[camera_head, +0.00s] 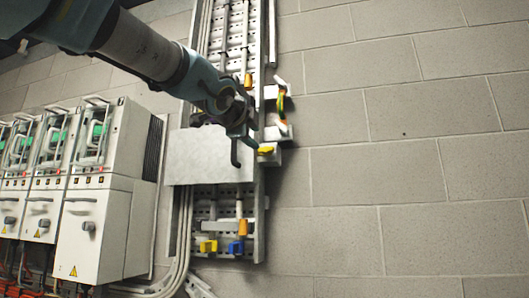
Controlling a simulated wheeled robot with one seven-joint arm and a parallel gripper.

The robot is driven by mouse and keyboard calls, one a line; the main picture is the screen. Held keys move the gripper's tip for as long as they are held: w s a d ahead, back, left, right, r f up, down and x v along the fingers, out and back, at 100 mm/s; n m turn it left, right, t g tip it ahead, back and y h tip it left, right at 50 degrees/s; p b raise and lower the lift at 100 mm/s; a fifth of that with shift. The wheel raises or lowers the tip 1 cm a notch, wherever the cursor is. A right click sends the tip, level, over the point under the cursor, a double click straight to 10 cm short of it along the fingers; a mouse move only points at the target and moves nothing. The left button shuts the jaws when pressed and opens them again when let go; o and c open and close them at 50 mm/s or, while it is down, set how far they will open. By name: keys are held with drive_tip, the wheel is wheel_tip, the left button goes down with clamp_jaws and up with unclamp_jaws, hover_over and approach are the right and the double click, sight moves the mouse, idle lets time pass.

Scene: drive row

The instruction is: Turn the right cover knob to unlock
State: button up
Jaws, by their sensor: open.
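A plain grey metal cover plate (195,158) sits across the vertical perforated cable tray on the block wall. A small yellow knob (266,151) is at the cover's upper right edge; I cannot tell how it is turned. My gripper (243,152) is open and in front of the cover's upper right part, its fingers pointing down, just left of the yellow knob. I cannot tell whether a finger touches it. The nearest white drive cabinet (98,228) at the left also carries a small dark knob (88,226) on its lower front, far from my gripper.
Above and below the cover the tray (227,220) holds pipes with yellow, orange and blue fittings. A green and yellow piece (281,103) sticks out at the tray's right. White drive cabinets line the left. The block wall (400,170) at right is bare.

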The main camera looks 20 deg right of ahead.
sight(265, 148)
drive_tip(key=p+x, duration=0.1)
drive_tip(key=x, duration=0.9)
drive_tip(key=shift+w+d+f, duration=0.1)
drive_tip(key=shift+w+d, duration=0.1)
drive_tip(key=shift+w, duration=0.1)
drive_tip(key=shift+c, duration=0.3)
clamp_jaws()
